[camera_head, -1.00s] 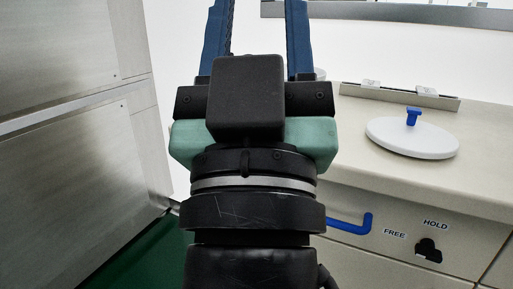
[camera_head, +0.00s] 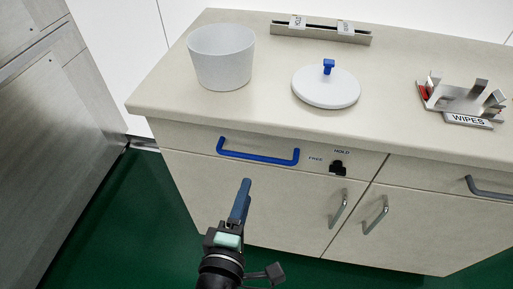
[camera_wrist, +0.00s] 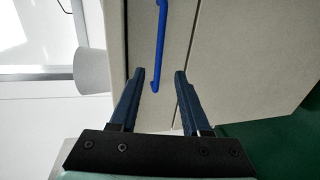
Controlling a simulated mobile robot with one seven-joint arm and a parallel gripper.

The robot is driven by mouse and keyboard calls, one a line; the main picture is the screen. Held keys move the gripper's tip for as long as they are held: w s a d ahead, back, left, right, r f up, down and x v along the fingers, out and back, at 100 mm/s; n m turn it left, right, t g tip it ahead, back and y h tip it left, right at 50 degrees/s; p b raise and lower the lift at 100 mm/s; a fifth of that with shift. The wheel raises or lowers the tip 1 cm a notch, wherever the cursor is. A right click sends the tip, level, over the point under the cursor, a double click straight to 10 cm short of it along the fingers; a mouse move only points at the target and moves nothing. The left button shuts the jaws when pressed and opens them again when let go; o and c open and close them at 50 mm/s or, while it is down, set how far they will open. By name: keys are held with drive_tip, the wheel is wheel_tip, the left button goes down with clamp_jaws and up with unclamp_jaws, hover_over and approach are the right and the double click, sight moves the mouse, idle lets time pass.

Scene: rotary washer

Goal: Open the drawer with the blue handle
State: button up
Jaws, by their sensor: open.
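The drawer (camera_head: 190,136) with the blue handle (camera_head: 258,157) is at the upper left of the cabinet front and is shut. My gripper (camera_head: 244,188) is in front of the cabinet, just below the handle in the head view. In the wrist view my gripper (camera_wrist: 158,78) is open and empty. There the blue handle (camera_wrist: 158,50) runs up the picture, its near end in line with the gap between the fingertips. I cannot tell how far the fingertips are from it.
A black knob (camera_head: 338,168) marked FREE and HOLD is right of the handle. Cupboard doors with grey handles (camera_head: 338,208) are below. A white bucket (camera_head: 222,72), a lid (camera_head: 326,92) and a wipes holder (camera_head: 466,100) stand on the counter. A metal cabinet (camera_head: 60,130) is at left.

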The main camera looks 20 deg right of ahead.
sight(257, 156)
drive_tip(key=x, duration=1.2)
drive_tip(key=shift+w+d, duration=0.1)
drive_tip(key=shift+w, duration=0.1)
clamp_jaws()
idle(0.9)
